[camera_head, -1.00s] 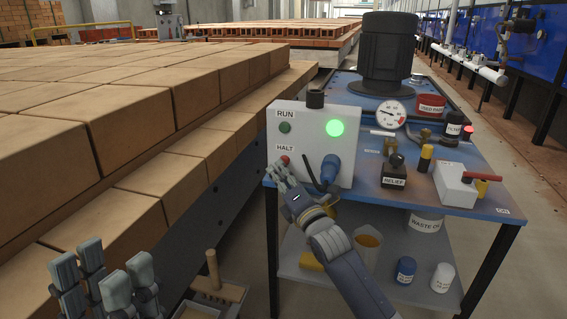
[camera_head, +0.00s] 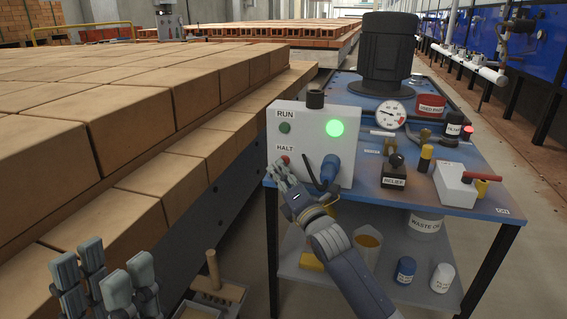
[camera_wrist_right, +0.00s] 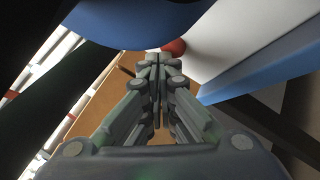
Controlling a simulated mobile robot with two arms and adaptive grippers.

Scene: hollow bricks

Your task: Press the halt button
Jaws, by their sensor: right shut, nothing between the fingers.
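The halt button (camera_head: 285,160) is a small red button under the HALT label, low on the left of the grey control box (camera_head: 301,126). My right gripper (camera_head: 281,175) is shut and empty, its fingertips just below and in front of the button. In the right wrist view the red button (camera_wrist_right: 175,47) shows just beyond the closed fingertips (camera_wrist_right: 158,60), slightly to their right. I cannot tell whether they touch it. A green lamp (camera_head: 335,128) on the box is lit. My left gripper (camera_head: 104,272) is open and empty at the bottom left.
A dark green run button (camera_head: 285,128) sits above the halt button. A blue connector (camera_head: 330,168) with a cable protrudes close to the right of my right gripper. The blue table (camera_head: 450,205) carries a motor, a gauge and cans. Stacked bricks (camera_head: 120,115) fill the left.

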